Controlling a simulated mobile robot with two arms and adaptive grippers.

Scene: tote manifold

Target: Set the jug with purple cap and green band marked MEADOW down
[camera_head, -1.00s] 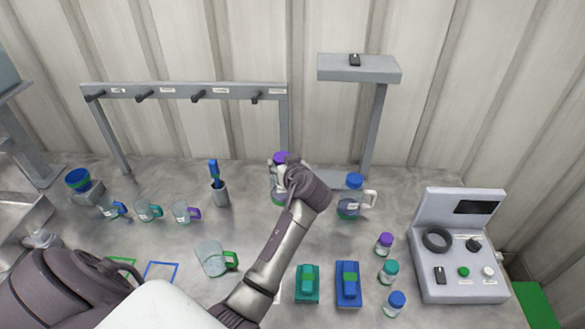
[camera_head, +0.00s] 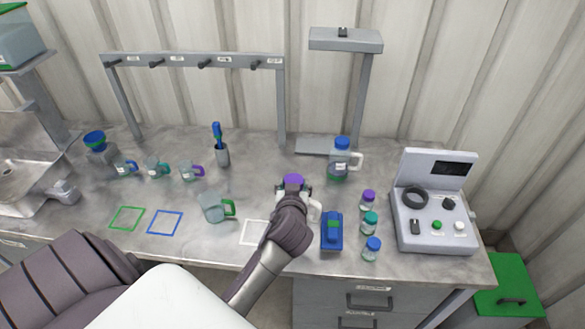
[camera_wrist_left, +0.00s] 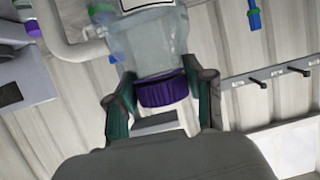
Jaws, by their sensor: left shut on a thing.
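The clear jug with the purple cap (camera_head: 293,180) is in my left gripper (camera_head: 291,192). Its white handle (camera_head: 316,211) shows at the right of the gripper. In the left wrist view the two fingers (camera_wrist_left: 160,75) close around the jug at its purple cap (camera_wrist_left: 163,92) and neck, with the clear body (camera_wrist_left: 150,40) beyond. My right gripper is not in view.
A white outline (camera_head: 256,233) lies left of the gripper, near a green-handled measuring cup (camera_head: 213,207). A blue device (camera_head: 332,231) and several small bottles (camera_head: 369,222) stand at the right. A blue-capped jug (camera_head: 340,160) stands behind. Bench between jug and rail (camera_head: 190,61) is mostly clear.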

